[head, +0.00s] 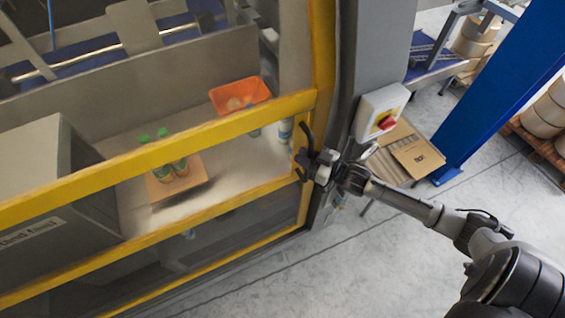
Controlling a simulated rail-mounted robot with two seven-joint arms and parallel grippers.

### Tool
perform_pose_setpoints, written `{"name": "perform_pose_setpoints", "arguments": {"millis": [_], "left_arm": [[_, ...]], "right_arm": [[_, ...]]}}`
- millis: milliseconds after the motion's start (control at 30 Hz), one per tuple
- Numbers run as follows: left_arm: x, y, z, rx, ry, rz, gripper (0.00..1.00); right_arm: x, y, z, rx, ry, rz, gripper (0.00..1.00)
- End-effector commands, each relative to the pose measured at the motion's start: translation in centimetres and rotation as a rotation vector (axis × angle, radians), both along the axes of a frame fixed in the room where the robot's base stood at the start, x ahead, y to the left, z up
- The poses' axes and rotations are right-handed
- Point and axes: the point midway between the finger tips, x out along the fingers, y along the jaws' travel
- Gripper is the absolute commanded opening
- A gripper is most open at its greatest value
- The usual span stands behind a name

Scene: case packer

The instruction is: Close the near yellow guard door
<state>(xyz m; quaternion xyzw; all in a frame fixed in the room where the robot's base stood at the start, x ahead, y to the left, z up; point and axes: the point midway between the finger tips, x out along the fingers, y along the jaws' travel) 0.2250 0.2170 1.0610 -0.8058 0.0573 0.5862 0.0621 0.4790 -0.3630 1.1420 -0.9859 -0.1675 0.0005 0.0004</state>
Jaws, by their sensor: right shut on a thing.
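The near yellow guard door (160,159) fills the left and middle of the head view, with yellow rails and clear panels. Its right edge lies close against the grey post (379,45); I cannot tell whether a narrow gap is left. A dark curved handle (306,134) stands on the door's right end. My right gripper (309,166) is at this handle and shut on it, its arm reaching in from the lower right. The fingertips are small and partly hidden by the gripper's own body. My left gripper is not in view.
A white switch box with a red knob (387,123) sits on the post, just above my right arm. Behind the door are an orange bin (240,96) and green-capped bottles on a carton (176,185). A blue column (497,92) stands at right. Grey floor (350,275) is clear below.

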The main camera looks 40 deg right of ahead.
Motion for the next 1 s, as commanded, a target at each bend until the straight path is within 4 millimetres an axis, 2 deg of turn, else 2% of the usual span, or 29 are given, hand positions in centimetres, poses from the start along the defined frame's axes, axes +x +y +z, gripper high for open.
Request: {"name": "perform_pose_setpoints", "arguments": {"millis": [100,300,733,767,1000], "left_arm": [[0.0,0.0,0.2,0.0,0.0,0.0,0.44],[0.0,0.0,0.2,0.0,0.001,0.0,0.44],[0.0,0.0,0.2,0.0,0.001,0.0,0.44],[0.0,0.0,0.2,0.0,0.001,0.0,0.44],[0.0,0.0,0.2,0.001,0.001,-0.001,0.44]], "right_arm": [[-0.5,-1.8,0.1,-0.003,-0.002,0.0,0.0],[-0.8,-3.3,0.1,0.0,-0.002,0.0,0.0],[-0.9,-3.8,0.0,0.001,-0.001,-0.003,0.0],[-0.9,-3.8,0.0,0.001,-0.001,-0.004,0.2],[-0.9,-3.8,-0.1,0.0,0.0,-0.003,0.43]]}}
